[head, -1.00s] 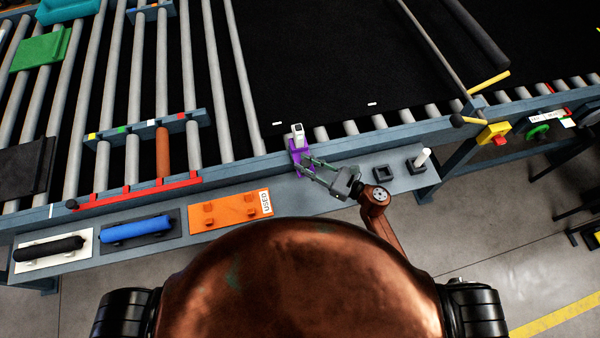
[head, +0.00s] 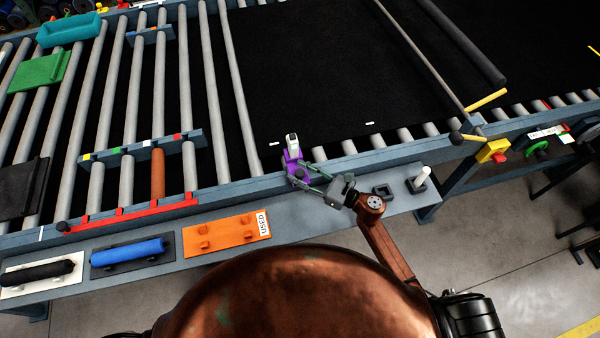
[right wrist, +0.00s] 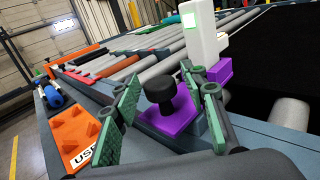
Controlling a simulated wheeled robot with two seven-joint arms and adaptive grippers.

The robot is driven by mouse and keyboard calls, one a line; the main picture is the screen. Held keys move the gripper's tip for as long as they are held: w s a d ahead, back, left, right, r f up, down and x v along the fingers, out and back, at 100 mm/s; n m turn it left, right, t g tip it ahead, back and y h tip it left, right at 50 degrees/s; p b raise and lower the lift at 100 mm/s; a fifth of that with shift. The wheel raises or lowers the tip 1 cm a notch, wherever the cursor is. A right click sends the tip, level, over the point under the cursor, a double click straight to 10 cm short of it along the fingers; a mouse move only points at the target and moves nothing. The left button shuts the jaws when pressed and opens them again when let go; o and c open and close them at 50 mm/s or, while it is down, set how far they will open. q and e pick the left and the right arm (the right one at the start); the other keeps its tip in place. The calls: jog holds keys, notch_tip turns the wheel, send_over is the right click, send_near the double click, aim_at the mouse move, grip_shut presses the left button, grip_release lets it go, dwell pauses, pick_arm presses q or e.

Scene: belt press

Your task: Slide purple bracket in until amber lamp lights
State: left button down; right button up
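The purple bracket (head: 290,160) sits at the belt's near frame edge, with a black knob on its near part. In the right wrist view, its purple base (right wrist: 170,118) carries the black knob (right wrist: 160,90). A white post (right wrist: 200,35) with a lit green square (right wrist: 188,20) stands behind it, and also shows in the head view (head: 292,142). My right gripper (head: 308,178) is open at the knob. In the right wrist view, its green-padded fingers (right wrist: 168,108) stand apart on either side of the knob. I see no lit amber lamp. My left gripper is out of view.
An orange plate marked USED (head: 227,236) and blue (head: 128,250) and black (head: 37,272) rollers lie on the front shelf, left. A square socket (head: 382,190) and a white peg (head: 422,176) are right of my gripper. The dark belt (head: 320,80) lies behind.

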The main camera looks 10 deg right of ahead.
jog(key=shift+s+d, duration=0.1)
jog(key=shift+d, duration=0.05)
jog(key=v, duration=1.1)
jog(key=shift+s+d, duration=0.2)
jog(key=shift+d, duration=0.05)
